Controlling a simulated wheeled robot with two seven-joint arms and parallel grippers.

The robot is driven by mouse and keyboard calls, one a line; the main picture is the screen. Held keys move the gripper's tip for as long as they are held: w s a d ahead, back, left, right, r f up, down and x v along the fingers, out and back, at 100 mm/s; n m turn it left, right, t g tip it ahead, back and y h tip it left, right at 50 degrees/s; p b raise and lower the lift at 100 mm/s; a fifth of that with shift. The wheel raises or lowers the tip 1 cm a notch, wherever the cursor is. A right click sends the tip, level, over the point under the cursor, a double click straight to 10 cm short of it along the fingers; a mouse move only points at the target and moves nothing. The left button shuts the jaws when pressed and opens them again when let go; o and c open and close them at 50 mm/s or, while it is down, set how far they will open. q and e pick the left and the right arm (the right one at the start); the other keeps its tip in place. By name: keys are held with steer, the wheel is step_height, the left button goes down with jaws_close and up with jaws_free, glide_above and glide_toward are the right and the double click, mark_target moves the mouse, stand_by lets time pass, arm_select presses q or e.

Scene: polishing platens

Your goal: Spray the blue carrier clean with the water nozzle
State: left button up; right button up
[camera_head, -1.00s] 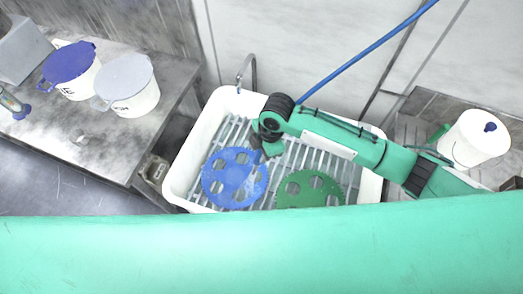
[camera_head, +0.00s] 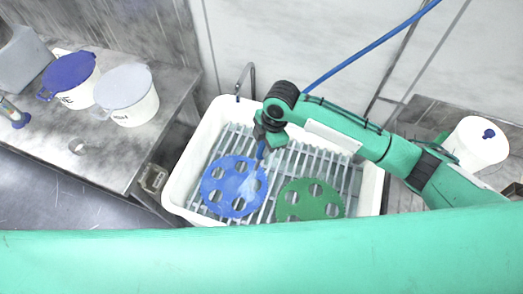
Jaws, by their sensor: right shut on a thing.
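The blue carrier (camera_head: 219,194), a round disc with several holes, lies on the slatted rack in the white basin (camera_head: 176,187). My right gripper (camera_head: 265,146) hangs over the basin, just above the carrier's upper right edge. It is shut on the water nozzle (camera_head: 261,153), which is small here and partly hidden by the gripper, and it points down toward the carrier. A pale whitish streak, seemingly spray, shows on the carrier's right part below the nozzle. My left gripper is not in view.
A green carrier (camera_head: 312,207) lies right of the blue one on the rack. A blue hose (camera_head: 370,47) slants behind my right arm. A tap (camera_head: 246,76) stands at the back. Lidded tubs (camera_head: 128,95) stand on the left bench, another (camera_head: 478,147) at right.

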steer(key=w+d+b, duration=0.3)
steer(key=w+d, duration=0.1)
steer(key=w, duration=0.6)
steer(key=w+d+b, duration=0.3)
steer(key=w+d, duration=0.1)
steer(key=w, duration=0.6)
steer(key=shift+w+d, duration=0.25)
steer(key=shift+w, duration=0.1)
steer(key=shift+d+r, duration=0.1)
